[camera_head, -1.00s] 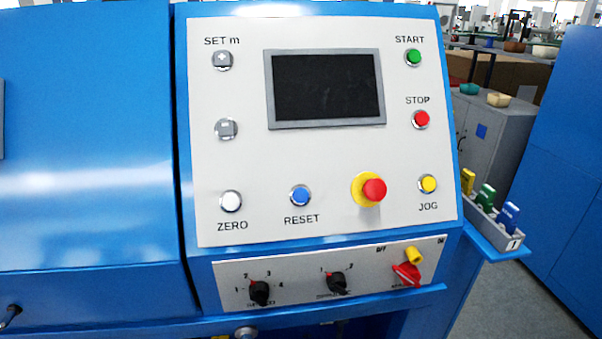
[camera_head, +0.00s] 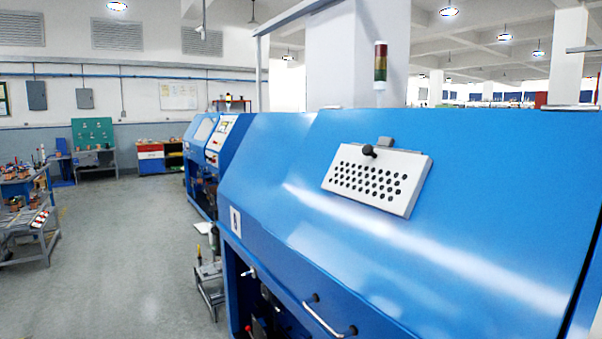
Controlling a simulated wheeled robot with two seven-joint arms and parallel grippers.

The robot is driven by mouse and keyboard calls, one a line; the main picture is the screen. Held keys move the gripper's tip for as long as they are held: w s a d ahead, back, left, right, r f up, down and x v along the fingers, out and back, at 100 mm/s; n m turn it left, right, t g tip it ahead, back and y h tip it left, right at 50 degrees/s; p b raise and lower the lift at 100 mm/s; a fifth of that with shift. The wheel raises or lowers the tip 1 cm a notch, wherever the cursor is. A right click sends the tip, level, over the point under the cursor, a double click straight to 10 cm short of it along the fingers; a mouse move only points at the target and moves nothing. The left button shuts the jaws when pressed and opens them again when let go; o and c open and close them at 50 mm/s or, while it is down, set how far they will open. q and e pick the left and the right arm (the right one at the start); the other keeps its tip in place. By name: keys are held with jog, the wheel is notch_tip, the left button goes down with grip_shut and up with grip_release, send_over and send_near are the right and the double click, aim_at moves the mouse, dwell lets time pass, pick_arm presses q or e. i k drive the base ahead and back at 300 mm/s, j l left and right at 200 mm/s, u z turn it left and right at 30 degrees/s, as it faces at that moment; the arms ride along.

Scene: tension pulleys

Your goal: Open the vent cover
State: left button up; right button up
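The vent cover (camera_head: 378,192) is a pale grey plate with rows of dark round holes, on the sloped blue face of the machine (camera_head: 480,190). It lies flat against the blue face and looks shut. A black knob (camera_head: 369,151) sits at its upper edge, by a small grey bracket (camera_head: 385,142). Neither of my grippers shows in the head view.
A grey handle bar (camera_head: 325,318) is on the machine's lower front. A small step stand (camera_head: 210,285) stands at its left end. A cart with parts (camera_head: 28,215) is at the far left. The grey floor (camera_head: 130,260) between is open.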

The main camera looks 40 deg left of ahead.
aim_at(393, 182)
jog(key=u, duration=0.9)
